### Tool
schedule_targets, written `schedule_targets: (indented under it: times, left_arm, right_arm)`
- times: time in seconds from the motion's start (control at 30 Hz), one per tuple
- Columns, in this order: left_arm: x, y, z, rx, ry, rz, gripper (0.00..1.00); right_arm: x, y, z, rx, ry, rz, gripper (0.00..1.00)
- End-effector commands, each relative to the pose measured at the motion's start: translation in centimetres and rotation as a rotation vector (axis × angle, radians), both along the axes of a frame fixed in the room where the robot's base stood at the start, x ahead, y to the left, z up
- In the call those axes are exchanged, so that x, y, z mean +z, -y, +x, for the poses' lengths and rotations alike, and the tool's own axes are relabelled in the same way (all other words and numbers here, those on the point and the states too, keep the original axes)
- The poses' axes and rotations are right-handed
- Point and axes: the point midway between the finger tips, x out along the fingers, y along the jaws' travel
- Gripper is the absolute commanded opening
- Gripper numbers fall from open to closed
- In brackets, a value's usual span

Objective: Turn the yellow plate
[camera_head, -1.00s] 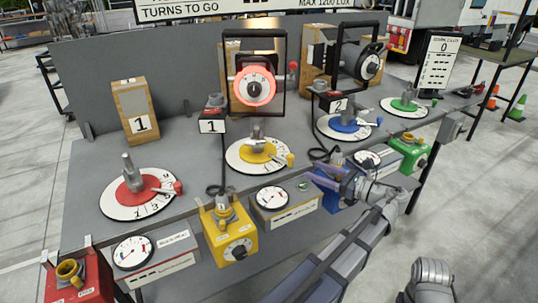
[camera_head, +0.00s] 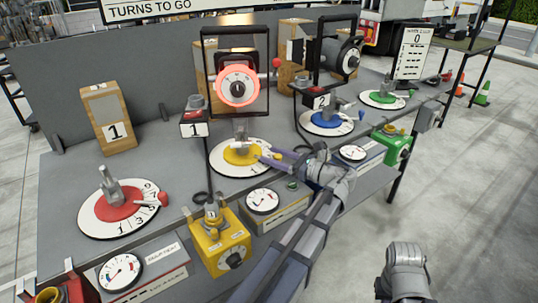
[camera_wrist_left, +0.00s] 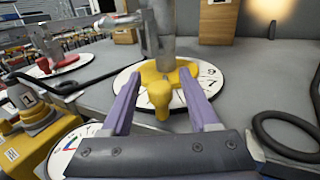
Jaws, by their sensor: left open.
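The yellow plate (camera_head: 236,157) is a yellow disc in a white numbered dial, with a grey post standing on it and a lever ending in a yellow knob. My left gripper (camera_head: 272,157) is at the dial's right edge, its purple fingers open around the knob side. In the left wrist view, the yellow knob (camera_wrist_left: 160,96) lies between the two open fingers of the left gripper (camera_wrist_left: 160,82), with visible gaps on both sides. The yellow plate (camera_wrist_left: 183,72) is just beyond it, partly hidden by the knob and post. My right gripper is not in view.
A red dial (camera_head: 112,206) stands at left; a blue dial (camera_head: 325,121) and a green dial (camera_head: 384,98) stand at right. A yellow box (camera_head: 218,246) and a gauge (camera_head: 263,200) line the front edge. A black-framed lamp (camera_head: 237,84) stands behind the yellow dial.

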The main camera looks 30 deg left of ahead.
Motion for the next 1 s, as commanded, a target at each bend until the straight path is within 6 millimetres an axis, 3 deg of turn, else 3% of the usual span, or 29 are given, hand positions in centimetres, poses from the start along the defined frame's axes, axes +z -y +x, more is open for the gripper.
schedule_targets:
  times: [0.2,0.5,1.0]
  left_arm:
    - [0.0,-1.6,-0.1,0.000,0.000,0.000,0.61]
    - [0.0,-1.7,0.0,-0.001,0.000,0.000,0.60]
    - [0.0,-1.7,0.0,0.000,0.000,0.000,0.04]
  right_arm:
    - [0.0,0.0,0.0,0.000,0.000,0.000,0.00]
    - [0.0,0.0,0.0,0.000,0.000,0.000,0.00]
    - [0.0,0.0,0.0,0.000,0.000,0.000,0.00]
